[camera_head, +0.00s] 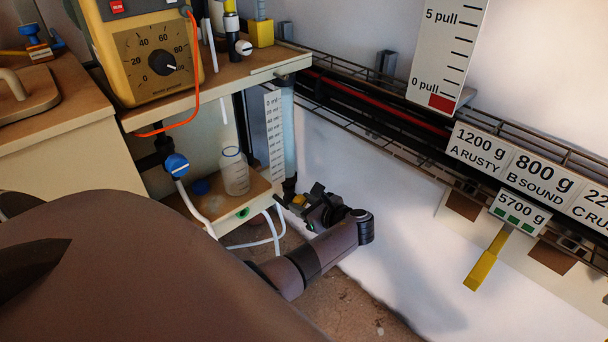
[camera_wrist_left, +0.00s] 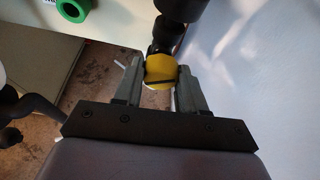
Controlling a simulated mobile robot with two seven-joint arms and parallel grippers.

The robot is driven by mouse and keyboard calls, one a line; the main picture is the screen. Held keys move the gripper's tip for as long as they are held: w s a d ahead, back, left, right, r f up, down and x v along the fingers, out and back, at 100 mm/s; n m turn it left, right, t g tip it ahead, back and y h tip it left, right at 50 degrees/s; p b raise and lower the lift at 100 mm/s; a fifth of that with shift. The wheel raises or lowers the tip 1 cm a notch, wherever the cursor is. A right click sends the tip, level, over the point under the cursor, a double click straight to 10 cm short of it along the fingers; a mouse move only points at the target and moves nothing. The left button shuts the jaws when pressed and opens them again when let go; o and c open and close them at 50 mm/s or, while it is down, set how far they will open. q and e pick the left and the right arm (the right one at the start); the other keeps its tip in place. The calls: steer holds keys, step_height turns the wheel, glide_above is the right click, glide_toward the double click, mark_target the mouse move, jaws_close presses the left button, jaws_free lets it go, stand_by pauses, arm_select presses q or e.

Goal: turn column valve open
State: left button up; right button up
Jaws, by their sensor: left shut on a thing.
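The column (camera_head: 289,135) is a clear upright tube beside a printed scale, with a dark fitting at its lower end. The column valve has a round yellow knob (camera_wrist_left: 160,73), with a dark line running nearly level across its lower part in the left wrist view. The knob also shows small in the head view (camera_head: 299,200). My left gripper (camera_wrist_left: 161,76) is shut on the knob, one finger on each side. In the head view my left gripper (camera_head: 303,200) is at the column's foot, partly hidden by its own wrist. My right gripper is in neither view.
A clear bottle (camera_head: 235,172) stands on a low wooden shelf (camera_head: 258,190) left of the column. White hoses (camera_head: 272,232) hang near my gripper. A blue valve (camera_head: 176,165) is farther left. A yellow handle (camera_head: 487,262) hangs at right below weight labels.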

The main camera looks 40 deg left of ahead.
arm_select(q)
steer(key=shift+s+n+t+p, duration=0.15)
steer(key=shift+n+t+p, duration=0.45)
steer(key=shift+n, duration=0.2)
steer(key=shift+n+t, duration=0.4)
steer(key=shift+n, duration=0.2)
steer(key=shift+d+f+n+t+y+b, duration=0.1)
steer(key=shift+n+t+y+b, duration=0.2)
steer(key=shift+n+t+b, duration=0.75)
steer(key=shift+f+n+t+y+b, duration=0.1)
steer(key=shift+n+t+y+b, duration=0.35)
steer(key=shift+n, duration=1.1)
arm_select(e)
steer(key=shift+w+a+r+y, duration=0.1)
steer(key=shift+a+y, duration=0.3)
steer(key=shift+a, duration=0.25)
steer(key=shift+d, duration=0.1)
arm_select(q)
steer(key=o, duration=1)
steer(key=shift+r, duration=0.1)
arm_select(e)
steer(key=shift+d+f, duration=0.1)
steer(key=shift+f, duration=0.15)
arm_select(q)
steer(key=shift+s, duration=0.1)
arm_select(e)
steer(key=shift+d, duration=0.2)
